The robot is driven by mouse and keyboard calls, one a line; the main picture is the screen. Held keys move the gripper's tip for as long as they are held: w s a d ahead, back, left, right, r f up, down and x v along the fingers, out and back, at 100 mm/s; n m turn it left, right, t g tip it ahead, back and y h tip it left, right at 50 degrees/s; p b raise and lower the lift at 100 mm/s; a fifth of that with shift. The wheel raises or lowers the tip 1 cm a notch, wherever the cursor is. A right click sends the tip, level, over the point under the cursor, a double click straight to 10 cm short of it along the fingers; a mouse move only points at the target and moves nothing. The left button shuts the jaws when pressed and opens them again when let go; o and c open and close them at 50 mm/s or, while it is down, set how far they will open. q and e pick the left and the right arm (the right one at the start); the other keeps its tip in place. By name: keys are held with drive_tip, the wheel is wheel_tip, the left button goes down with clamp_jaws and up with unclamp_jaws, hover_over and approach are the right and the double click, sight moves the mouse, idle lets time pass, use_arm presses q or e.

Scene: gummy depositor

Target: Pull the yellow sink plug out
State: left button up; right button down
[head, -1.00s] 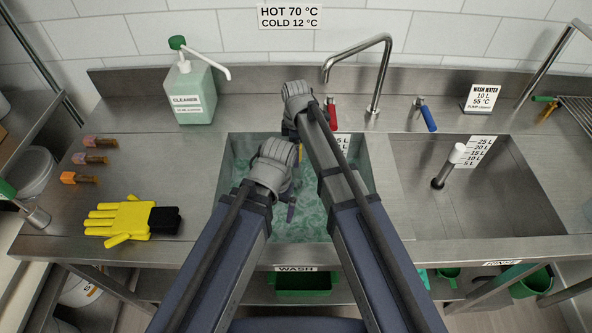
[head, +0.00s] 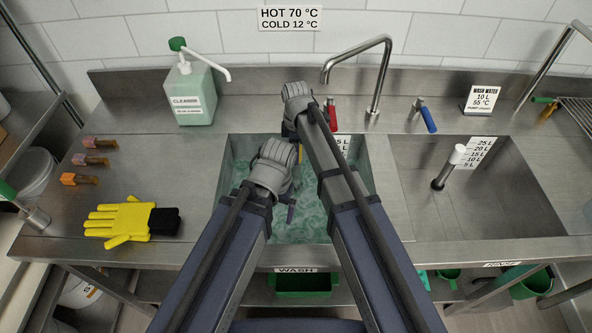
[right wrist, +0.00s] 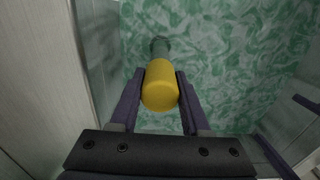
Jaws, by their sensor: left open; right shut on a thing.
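The yellow sink plug (right wrist: 160,86) shows in the right wrist view as an upright yellow handle with a darker grey-green lower part (right wrist: 160,47) in the green, cloudy water. My right gripper (right wrist: 160,90) is shut on the yellow handle, one finger on each side. My left gripper (head: 291,208) is open and empty over the middle of the same sink, nearer the front. Whether the plug is seated in the drain cannot be told.
Red (head: 331,115) and blue (head: 427,116) tap levers and the curved tap (head: 376,85) stand behind. A yellow glove (head: 118,220) and a cleaner bottle (head: 190,93) are left. The right basin holds a white-topped standpipe (head: 448,167).

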drive_tip(key=shift+r, duration=0.1)
drive_tip(key=shift+r+p, duration=2)
drive_tip(key=shift+p, duration=0.15)
wheel_tip(320, 180, up, 5)
drive_tip(key=p, duration=0.5)
drive_tip(key=shift+r, duration=0.1)
drive_tip(key=c, duration=0.9)
unclamp_jaws()
drive_tip(key=shift+c, duration=0.2)
clamp_jaws()
